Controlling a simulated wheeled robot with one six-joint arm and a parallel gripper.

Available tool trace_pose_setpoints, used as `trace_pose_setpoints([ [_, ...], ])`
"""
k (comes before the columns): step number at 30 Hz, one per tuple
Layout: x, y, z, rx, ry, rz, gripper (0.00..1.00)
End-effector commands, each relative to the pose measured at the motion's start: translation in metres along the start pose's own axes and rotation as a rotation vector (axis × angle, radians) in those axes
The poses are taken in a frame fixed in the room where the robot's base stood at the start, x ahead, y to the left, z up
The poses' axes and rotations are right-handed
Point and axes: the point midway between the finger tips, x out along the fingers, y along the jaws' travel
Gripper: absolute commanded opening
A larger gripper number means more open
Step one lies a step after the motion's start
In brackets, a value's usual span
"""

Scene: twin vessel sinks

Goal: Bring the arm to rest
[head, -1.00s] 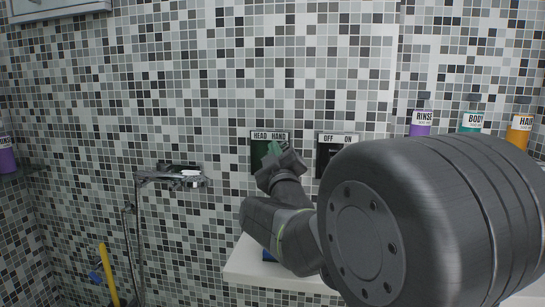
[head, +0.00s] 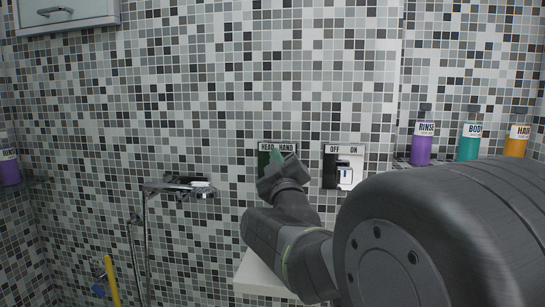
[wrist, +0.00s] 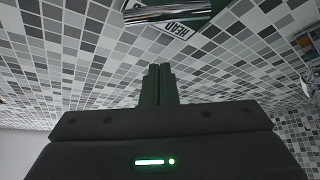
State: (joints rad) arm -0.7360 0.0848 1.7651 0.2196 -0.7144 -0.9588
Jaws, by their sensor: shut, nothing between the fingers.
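My gripper (head: 276,160) is in front of the tiled wall, at the HEAD/HAND panel (head: 265,150), and covers much of it in the head view. In the wrist view my gripper's fingers (wrist: 158,72) are together with nothing between them. The panel's HEAD label (wrist: 178,29) shows near the top of that view, beyond the fingertips. A chrome part (wrist: 166,13) sits beside that label. I cannot tell whether the fingers touch the panel. My arm reaches in from the lower right.
An OFF/ON panel (head: 343,168) with a white switch is just right of my gripper. RINSE (head: 422,137), BODY (head: 469,138) and HAIR (head: 516,139) bottles stand at the right above my arm. A shower mixer (head: 182,189) is at the left. A white ledge (head: 262,280) lies below.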

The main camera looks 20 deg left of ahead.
Motion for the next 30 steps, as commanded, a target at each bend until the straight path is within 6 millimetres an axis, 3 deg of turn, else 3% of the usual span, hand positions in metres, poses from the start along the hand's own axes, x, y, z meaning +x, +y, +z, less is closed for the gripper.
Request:
trace_pose_setpoints([
  [6, -0.041, 0.001, -0.001, 0.002, 0.002, 0.001, 0.0],
  [12, -0.063, 0.001, -0.001, 0.0, 0.002, 0.0, 0.0],
  [25, -0.068, 0.001, -0.001, 0.0, 0.002, 0.001, 0.0],
  [30, -0.057, 0.001, -0.001, 0.0, 0.002, 0.001, 0.0],
])
